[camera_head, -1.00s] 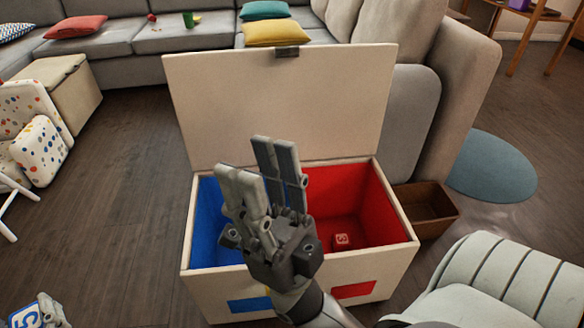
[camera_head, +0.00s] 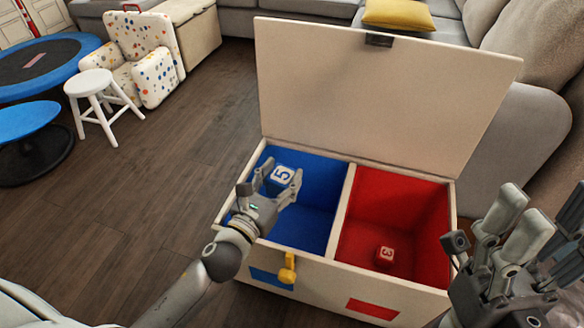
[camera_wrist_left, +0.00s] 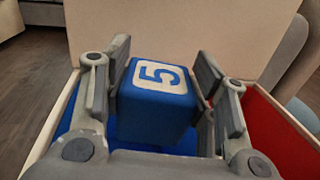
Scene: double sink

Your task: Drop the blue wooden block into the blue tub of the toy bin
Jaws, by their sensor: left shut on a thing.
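The blue wooden block (camera_head: 281,178), with a white face marked 5, is between the fingers of my left gripper (camera_head: 283,186). The left wrist view also shows the block (camera_wrist_left: 157,92), with a finger on each side. My left gripper is shut on it and holds it over the blue tub (camera_head: 310,225) of the toy bin, which is the left compartment. The tub floor under the block is partly hidden by the gripper. My right gripper (camera_head: 516,215) is at the right edge, beside the bin, with its fingers apart and nothing seen between them.
The bin's raised lid (camera_head: 385,95) stands open behind the compartments. A divider (camera_head: 341,210) separates the blue tub from the red tub (camera_head: 395,215), which holds a red block (camera_head: 385,254). A yellow latch (camera_head: 288,268) is on the front. A white stool (camera_head: 93,90) stands far left.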

